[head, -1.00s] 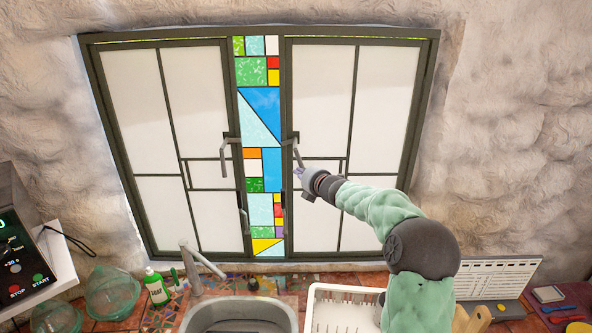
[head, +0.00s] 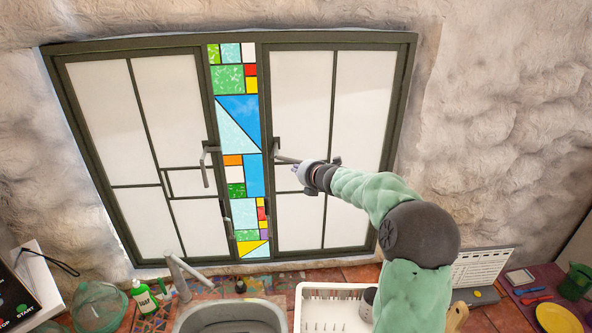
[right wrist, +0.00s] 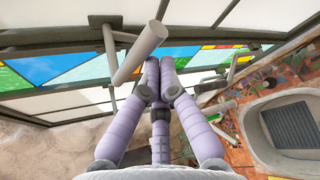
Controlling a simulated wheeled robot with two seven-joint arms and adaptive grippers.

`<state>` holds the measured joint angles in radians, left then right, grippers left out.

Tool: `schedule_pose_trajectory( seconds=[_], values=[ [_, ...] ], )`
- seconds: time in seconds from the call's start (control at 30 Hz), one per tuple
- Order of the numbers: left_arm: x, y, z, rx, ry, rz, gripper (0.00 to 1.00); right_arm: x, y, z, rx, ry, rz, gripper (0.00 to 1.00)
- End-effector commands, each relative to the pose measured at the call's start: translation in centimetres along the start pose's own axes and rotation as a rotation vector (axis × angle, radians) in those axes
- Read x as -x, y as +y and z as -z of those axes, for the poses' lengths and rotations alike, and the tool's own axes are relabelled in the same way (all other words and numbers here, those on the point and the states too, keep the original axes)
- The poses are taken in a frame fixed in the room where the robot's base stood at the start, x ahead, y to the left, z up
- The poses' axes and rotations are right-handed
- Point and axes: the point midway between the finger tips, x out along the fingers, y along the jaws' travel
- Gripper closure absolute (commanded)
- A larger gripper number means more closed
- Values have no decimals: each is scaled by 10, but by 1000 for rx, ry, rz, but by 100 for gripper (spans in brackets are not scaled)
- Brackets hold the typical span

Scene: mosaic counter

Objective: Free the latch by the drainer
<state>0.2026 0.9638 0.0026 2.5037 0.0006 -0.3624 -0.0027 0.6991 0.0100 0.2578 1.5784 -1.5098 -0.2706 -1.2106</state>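The right window pane (head: 305,95) stands above the drainer (head: 312,316), a white rack. Its latch, a grey lever handle (head: 286,159), sits on the inner edge of the pane and points out to the right, near level. It also shows large in the right wrist view (right wrist: 138,53). My right gripper (head: 298,170) is just below the lever. In the right wrist view my purple fingers (right wrist: 160,68) are together, with the bar beside them and not between them; whether they touch it I cannot tell. My left gripper is out of view.
The left pane has its own handle (head: 205,166), hanging down. A faucet (head: 182,274) and sink (head: 230,317) stand below. A green bottle (head: 144,298) and glass bowl (head: 98,306) are at left. A yellow plate (head: 558,320) lies at right.

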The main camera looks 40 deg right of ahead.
Motion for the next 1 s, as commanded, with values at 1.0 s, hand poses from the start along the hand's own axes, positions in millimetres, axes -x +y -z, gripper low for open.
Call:
schedule_pose_trajectory(
  seconds=[1.0],
  values=[
    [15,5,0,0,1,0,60,6,10,-11,-1,0,-1,100]
  ],
)
